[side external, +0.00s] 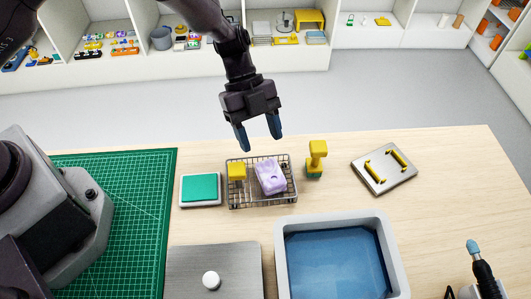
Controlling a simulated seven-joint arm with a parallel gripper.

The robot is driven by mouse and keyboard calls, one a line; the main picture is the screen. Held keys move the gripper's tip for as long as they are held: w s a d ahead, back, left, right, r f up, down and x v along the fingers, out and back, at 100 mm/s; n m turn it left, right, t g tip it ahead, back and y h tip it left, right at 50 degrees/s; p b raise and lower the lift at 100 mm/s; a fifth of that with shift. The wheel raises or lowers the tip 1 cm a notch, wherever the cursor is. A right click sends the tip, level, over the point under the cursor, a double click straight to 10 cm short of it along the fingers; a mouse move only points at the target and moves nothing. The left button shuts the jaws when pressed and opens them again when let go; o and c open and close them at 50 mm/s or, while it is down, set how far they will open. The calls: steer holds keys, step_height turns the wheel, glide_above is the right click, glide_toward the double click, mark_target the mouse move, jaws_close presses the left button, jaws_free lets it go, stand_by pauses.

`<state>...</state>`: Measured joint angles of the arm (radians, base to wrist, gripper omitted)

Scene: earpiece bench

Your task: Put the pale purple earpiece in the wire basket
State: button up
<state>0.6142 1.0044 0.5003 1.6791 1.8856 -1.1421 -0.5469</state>
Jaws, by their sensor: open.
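The pale purple earpiece (270,176) lies inside the wire basket (262,203), in its right part. A small yellow block (236,171) is in the basket's left part. My gripper (258,141) is above the basket's far side with its blue-tipped fingers pointing down. The fingers are apart and nothing is between them. The gripper is clear of the earpiece.
A green-topped pad (200,188) lies left of the basket. A yellow stamp-like piece (317,158) stands to its right, then a metal plate with yellow handles (384,171).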

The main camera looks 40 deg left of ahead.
steer(key=w+a+r+n+t+h, duration=0.1)
steer(key=w+a+r+n+t, duration=0.15)
steer(key=w+r+t, duration=0.45)
steer(key=w+a+r+n+t, duration=0.2)
steer(key=w+a+r, duration=0.1)
steer(key=r, duration=0.7)
steer(key=s+a+r+n+t+y, duration=0.2)
steer(key=a+r+n+t+y, duration=0.35)
steer(key=a+r+n, duration=0.5)
steer(key=s+a+r+n+g+y, duration=0.1)
steer(key=s+a+r+n+y, duration=0.15)
steer(key=s, duration=0.35)
steer(key=s+a+r+n+g+y, duration=0.1)
steer(key=s+a+r+n, duration=0.2)
steer(key=s, duration=0.4)
steer(key=s+d+f+n+g, duration=0.1)
steer(key=s+f+g, duration=0.1)
steer(key=s, duration=0.5)
steer(key=s+f+n+g+h, duration=0.1)
steer(key=s+f+g, duration=0.1)
steer(key=s, duration=0.4)
steer(key=shift+s+d+f, duration=0.35)
steer(key=shift+d, duration=0.05)
